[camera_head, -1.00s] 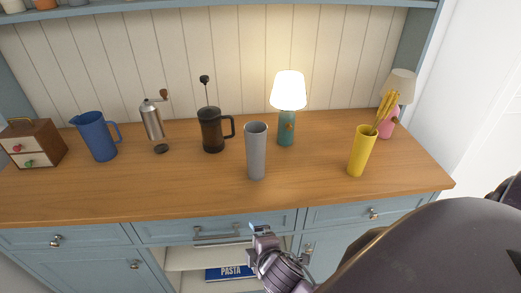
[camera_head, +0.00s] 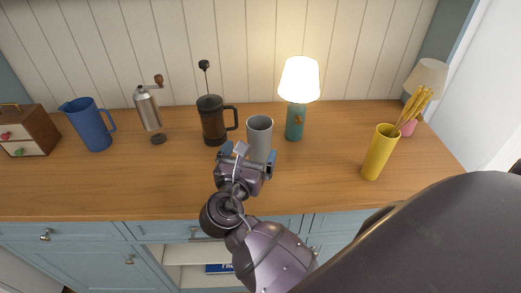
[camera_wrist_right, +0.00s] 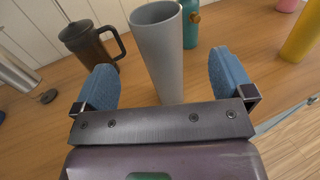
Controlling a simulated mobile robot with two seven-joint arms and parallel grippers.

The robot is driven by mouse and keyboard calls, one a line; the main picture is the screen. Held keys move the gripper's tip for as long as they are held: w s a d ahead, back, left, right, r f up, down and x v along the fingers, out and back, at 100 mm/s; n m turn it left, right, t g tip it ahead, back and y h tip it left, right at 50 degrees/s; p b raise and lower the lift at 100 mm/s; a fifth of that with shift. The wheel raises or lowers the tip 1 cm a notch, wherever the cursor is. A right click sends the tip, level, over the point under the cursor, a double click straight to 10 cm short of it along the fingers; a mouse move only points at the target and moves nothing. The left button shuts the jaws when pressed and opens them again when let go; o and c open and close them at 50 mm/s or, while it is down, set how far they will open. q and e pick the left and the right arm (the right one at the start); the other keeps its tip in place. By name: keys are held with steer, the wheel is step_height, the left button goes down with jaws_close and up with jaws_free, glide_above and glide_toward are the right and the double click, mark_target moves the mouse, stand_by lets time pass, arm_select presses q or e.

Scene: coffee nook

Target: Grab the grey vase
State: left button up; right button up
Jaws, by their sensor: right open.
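The grey vase (camera_head: 260,132) stands upright on the wooden counter, with its lower part hidden behind my right gripper in the head view. In the right wrist view the grey vase (camera_wrist_right: 160,50) rises just ahead of the gap between the blue fingertips. My right gripper (camera_head: 248,153) is open and empty in front of the vase; its two blue fingers also show in the right wrist view (camera_wrist_right: 168,80), one on each side of the vase's lower part. I cannot tell whether either finger touches it. My left gripper is not in view.
A dark French press (camera_head: 212,122) stands close left of the vase, and a lit teal lamp (camera_head: 296,120) close behind it to the right. A yellow vase (camera_head: 379,153) with dried stalks is farther right. A coffee grinder (camera_head: 148,110) and blue jug (camera_head: 90,125) stand left.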

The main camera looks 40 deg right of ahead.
mark_target(263, 123)
steer(key=shift+x, duration=4.6)
steer(key=shift+w+a, duration=0.2)
steer(key=c, duration=1.4)
